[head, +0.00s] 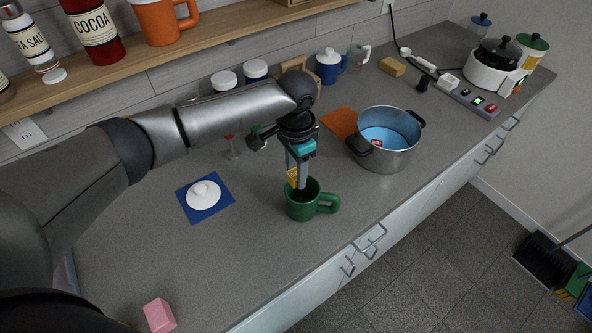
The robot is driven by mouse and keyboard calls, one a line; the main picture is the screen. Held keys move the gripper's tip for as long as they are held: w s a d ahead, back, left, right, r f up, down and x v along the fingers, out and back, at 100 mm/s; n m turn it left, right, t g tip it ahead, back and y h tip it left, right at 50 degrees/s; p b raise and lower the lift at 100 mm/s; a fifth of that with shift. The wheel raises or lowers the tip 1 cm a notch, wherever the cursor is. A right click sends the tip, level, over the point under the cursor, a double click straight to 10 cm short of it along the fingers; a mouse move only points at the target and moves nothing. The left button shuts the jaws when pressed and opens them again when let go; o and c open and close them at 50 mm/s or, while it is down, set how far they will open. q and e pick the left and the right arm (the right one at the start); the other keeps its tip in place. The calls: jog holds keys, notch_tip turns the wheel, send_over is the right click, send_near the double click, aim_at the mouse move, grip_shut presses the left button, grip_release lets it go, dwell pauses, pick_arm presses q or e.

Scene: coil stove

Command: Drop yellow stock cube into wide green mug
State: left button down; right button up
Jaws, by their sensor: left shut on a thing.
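The wide green mug (302,208) stands upright on the grey counter with its handle to the right. My left gripper (298,182) points down over the mug's mouth. It is shut on the yellow stock cube (292,178), which shows at the left side of the fingers, at about the height of the mug's rim. The fingertips hide part of the mug's opening, and I cannot tell how far the cube is inside the rim. My right gripper is not in view.
A steel pot (384,155) with blue inside stands right of the mug. A white lid (203,194) lies on a blue mat (222,208) to the left. A pink block (159,315) is near the front edge. A wooden shelf (215,37) runs above the back.

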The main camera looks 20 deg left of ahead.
pick_arm(q)
jog(key=shift+c, duration=1.9)
grip_release()
notch_tip(320, 180, up, 15)
jog(key=shift+r, duration=0.2)
